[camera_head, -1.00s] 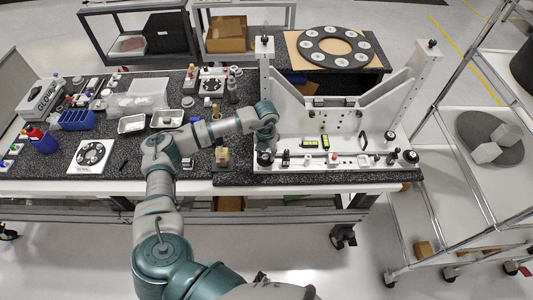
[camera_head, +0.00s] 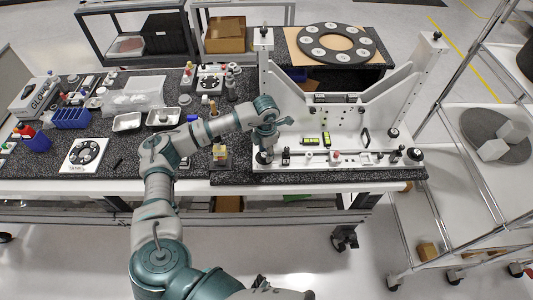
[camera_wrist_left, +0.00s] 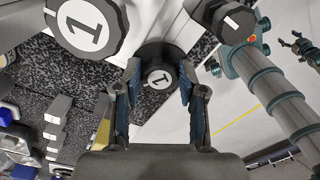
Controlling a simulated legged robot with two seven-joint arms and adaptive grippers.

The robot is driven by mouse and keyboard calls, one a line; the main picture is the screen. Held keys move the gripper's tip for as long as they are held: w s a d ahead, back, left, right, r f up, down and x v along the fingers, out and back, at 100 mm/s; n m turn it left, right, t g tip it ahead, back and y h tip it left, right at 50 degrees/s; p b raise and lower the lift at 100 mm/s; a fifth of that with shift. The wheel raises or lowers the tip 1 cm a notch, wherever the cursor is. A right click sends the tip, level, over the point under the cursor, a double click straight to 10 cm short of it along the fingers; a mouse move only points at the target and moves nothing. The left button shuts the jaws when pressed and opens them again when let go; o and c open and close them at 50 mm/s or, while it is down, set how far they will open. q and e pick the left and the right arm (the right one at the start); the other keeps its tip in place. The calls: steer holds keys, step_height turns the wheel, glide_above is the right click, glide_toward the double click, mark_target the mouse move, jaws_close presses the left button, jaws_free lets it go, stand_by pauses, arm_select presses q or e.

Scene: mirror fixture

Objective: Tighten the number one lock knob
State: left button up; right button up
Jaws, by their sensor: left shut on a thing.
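A black lock knob with a white "1" label (camera_wrist_left: 158,78) sits between the fingers of my left gripper (camera_wrist_left: 158,88) in the left wrist view. The gripper is shut on this knob, one finger on each side. In the head view my left gripper (camera_head: 267,141) points down at the knob (camera_head: 264,157) at the front left corner of the white mirror fixture (camera_head: 335,129). A larger knob labelled "1" (camera_wrist_left: 86,26) is close by at the upper left of the wrist view. My right gripper (camera_wrist_left: 303,46) seems to show small and dark at the wrist view's right edge.
Another black knob (camera_wrist_left: 232,20) is at the upper right of the wrist view. More knobs (camera_head: 414,155) stand at the fixture's right end. Trays and a blue bin (camera_head: 71,118) fill the table's left side. A wire cart stands at right.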

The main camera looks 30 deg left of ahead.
arm_select(q)
steer(key=m+b, duration=0.2)
steer(key=m, duration=0.2)
steer(key=shift+s+f+m, duration=0.1)
steer(key=shift+f+m, duration=0.05)
steer(key=shift+m, duration=0.15)
steer(key=m+b, duration=0.1)
steer(key=m, duration=0.2)
steer(key=shift+r+m+b, duration=0.25)
steer(key=shift+m+b, duration=0.4)
steer(key=shift+m, duration=0.85)
arm_select(e)
steer(key=w+a+f, duration=0.1)
steer(key=w, duration=0.5)
steer(key=shift+w+a+f, duration=0.15)
steer(key=shift+w+a, duration=0.1)
arm_select(q)
steer(key=o, duration=1)
steer(key=shift+o, duration=0.7)
steer(key=shift+a+f, duration=0.1)
steer(key=shift+a, duration=0.05)
arm_select(e)
steer(key=shift+a, duration=0.1)
steer(key=shift+w, duration=0.1)
